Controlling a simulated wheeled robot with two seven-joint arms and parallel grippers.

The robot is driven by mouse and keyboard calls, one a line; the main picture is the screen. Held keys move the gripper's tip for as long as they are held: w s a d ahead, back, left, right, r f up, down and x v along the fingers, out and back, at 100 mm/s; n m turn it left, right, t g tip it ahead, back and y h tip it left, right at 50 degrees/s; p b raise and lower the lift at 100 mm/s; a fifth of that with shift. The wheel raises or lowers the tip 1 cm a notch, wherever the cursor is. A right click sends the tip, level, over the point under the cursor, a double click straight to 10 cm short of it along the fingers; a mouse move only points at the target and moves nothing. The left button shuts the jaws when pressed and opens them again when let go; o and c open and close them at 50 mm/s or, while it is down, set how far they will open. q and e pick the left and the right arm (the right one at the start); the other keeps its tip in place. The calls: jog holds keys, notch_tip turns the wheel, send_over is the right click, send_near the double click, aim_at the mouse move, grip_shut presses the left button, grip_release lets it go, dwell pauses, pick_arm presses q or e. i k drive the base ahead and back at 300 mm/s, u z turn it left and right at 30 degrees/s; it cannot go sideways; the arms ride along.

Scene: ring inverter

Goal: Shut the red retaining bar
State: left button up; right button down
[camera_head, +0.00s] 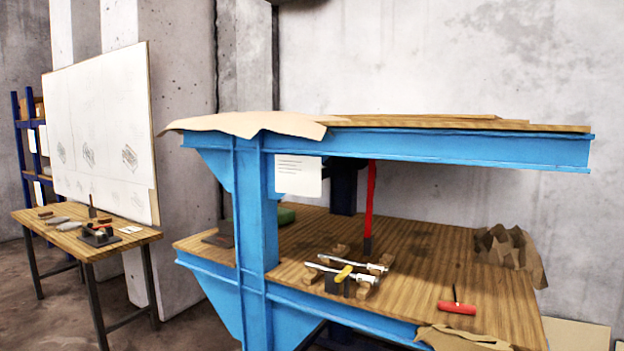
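A red bar (370,205) stands nearly upright on the lower wooden deck of the blue workbench, under the upper deck; its top meets a dark part below the upper beam. A dark block is at its foot. In front of it, a fixture with two silver rods (340,274), a yellow piece (344,272) and wooden blocks sits on the deck. I cannot tell whether the bar is joined to this fixture. Neither of my grippers is in view.
The blue post (255,220) and upper beam (450,147) frame the lower deck (430,260). A red-handled tool (457,307) and crumpled brown paper (508,250) lie at right. A side table (80,240) with small tools and a white board (100,130) stand left.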

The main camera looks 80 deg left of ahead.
aim_at(372, 169)
jog(key=u, duration=2.35)
